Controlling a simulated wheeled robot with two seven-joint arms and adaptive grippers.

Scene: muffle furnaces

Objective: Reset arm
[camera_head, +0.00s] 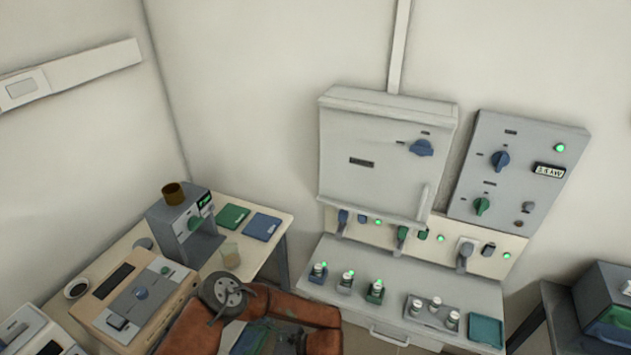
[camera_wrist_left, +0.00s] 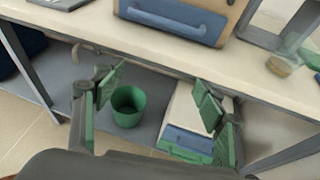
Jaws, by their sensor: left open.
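My left gripper (camera_wrist_left: 160,90) shows in the left wrist view with its two green-padded fingers spread wide apart. It is open and nothing is between the pads. Beyond the fingers is the front of a table (camera_wrist_left: 262,72) with a grey lower shelf. In the head view my orange-brown left arm is at the bottom, in front of the left table (camera_head: 270,232); its gripper cannot be made out clearly there. My right gripper is in neither view.
The left table holds a beige device (camera_head: 112,305), a grey instrument (camera_head: 170,217) and a clear beaker (camera_head: 230,256). A green bin (camera_wrist_left: 128,106) and a white box (camera_wrist_left: 186,112) are on the lower shelf. A grey control cabinet (camera_head: 375,155) is on the wall.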

